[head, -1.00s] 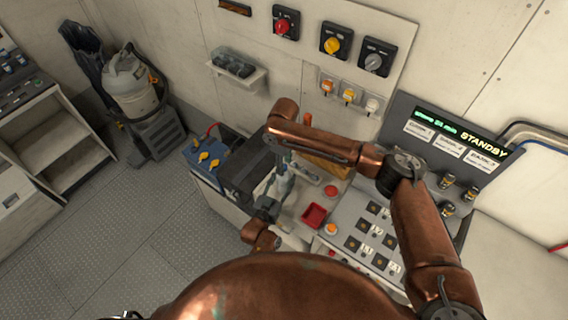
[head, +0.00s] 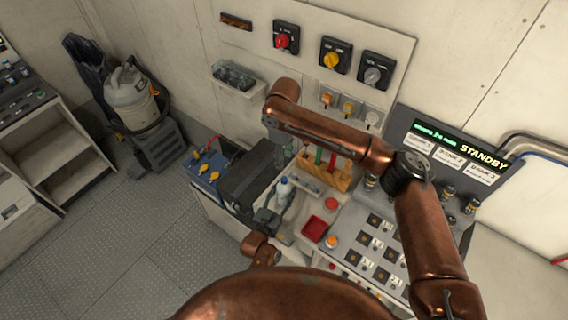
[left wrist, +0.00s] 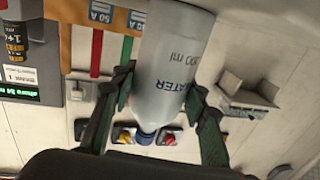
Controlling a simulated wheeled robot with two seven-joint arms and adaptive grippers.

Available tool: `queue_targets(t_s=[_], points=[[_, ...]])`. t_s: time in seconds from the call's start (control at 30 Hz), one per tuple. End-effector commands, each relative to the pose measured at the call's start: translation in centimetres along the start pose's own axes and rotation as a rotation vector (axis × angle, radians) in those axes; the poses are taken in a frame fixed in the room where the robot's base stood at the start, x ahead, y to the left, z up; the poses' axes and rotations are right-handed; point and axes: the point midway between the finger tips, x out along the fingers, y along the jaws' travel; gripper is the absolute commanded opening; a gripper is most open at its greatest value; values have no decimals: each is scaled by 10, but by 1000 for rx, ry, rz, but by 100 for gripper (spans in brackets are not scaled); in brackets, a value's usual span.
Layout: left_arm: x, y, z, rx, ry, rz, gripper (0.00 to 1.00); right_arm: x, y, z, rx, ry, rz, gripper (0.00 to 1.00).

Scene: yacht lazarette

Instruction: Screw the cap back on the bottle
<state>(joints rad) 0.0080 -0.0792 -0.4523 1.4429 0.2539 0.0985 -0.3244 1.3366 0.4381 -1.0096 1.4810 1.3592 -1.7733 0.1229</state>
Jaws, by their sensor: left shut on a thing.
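The bottle (head: 284,190) stands upright over the counter, pale and whitish. My left gripper (head: 269,216) is shut on it from the near left. In the left wrist view, which is upside down, the grey bottle marked "WATER" (left wrist: 172,65) sits between the fingers of my left gripper (left wrist: 160,103). A blue cap (left wrist: 146,132) shows at the bottle's narrow end; I cannot tell how tightly it sits. My right gripper (head: 283,152) is above and apart from the bottle, mostly hidden under its wrist, so its fingers are unclear.
A red tray (head: 315,229) and a control panel with buttons (head: 372,245) are right of the bottle. A dark box (head: 250,175) and a blue battery (head: 208,165) stand at left. A wooden rack (head: 340,176) with coloured handles is behind. Wall switches (head: 335,55) are above.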

Motion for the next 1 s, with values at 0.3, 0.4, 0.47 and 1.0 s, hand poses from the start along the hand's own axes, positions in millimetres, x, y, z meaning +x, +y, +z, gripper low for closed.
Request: queue_targets(t_s=[0.3, 0.4, 0.47, 1.0], points=[[0, 0, 0, 0, 0, 0, 0, -4, 0, 0, 0, 0, 0, 37], [0, 0, 0, 0, 0, 0, 46, -4, 0, 0, 0, 0, 0, 37], [0, 0, 0, 0, 0, 0, 50, -4, 0, 0, 0, 0, 0, 37], [-7, 0, 2, 0, -2, -1, 61, -3, 0, 0, -1, 0, 0, 37]])
